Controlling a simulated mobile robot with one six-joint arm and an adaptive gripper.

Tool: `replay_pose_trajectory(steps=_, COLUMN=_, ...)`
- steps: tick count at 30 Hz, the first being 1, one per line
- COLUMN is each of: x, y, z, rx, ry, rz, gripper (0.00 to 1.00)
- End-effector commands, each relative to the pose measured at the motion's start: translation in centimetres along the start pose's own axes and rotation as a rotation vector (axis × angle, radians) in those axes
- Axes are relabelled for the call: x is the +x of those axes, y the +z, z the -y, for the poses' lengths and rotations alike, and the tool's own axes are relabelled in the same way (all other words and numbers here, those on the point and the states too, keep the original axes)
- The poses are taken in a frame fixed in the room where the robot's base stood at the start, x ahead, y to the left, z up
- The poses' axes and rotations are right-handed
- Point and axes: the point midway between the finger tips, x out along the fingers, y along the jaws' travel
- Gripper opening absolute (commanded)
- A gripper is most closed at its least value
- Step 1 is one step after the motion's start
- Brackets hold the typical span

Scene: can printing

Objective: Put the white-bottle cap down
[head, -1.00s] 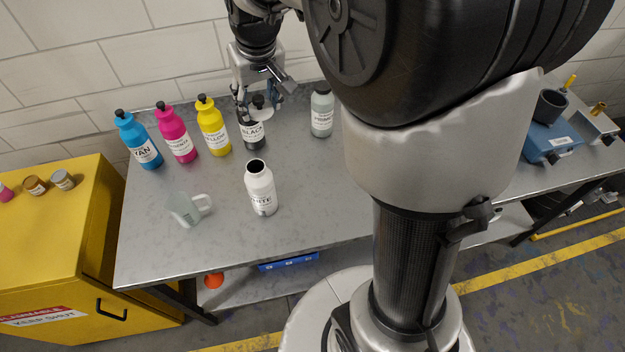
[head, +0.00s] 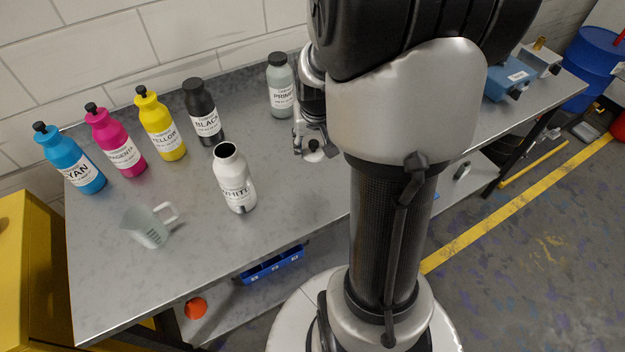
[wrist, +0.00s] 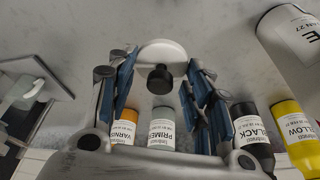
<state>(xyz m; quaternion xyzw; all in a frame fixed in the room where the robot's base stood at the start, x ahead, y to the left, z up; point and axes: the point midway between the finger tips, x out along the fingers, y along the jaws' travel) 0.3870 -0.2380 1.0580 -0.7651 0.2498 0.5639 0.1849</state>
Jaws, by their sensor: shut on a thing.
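My gripper (head: 311,146) is to the right of the white bottle, low over the table and partly behind my own arm. It is shut on the white-bottle cap (head: 314,156), a white disc with a black knob. In the wrist view the cap (wrist: 162,50) shows at the fingertips of my gripper (wrist: 160,74), with the knob between the fingers. Whether the cap touches the table I cannot tell. The white bottle (head: 236,187) stands upright with its dark mouth open. It shows at the upper right of the wrist view (wrist: 292,38).
The primer bottle (head: 281,88) stands behind my gripper. Black (head: 205,115), yellow (head: 162,128), magenta (head: 117,145) and cyan (head: 72,163) bottles line the back. A clear jug (head: 148,228) stands front left. Bare table (head: 275,150) lies between the white bottle and my gripper.

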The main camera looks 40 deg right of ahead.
Motion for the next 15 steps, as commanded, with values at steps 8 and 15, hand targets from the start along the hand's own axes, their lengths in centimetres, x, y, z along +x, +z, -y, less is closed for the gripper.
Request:
replay_pose_trajectory(steps=8, x=6.5, y=2.1, z=0.0, rx=0.0, ry=0.0, rz=0.003, gripper=0.36)
replay_pose_trajectory(steps=15, x=8.1, y=2.5, z=0.0, rx=-0.001, ry=0.0, rz=0.001, gripper=0.36)
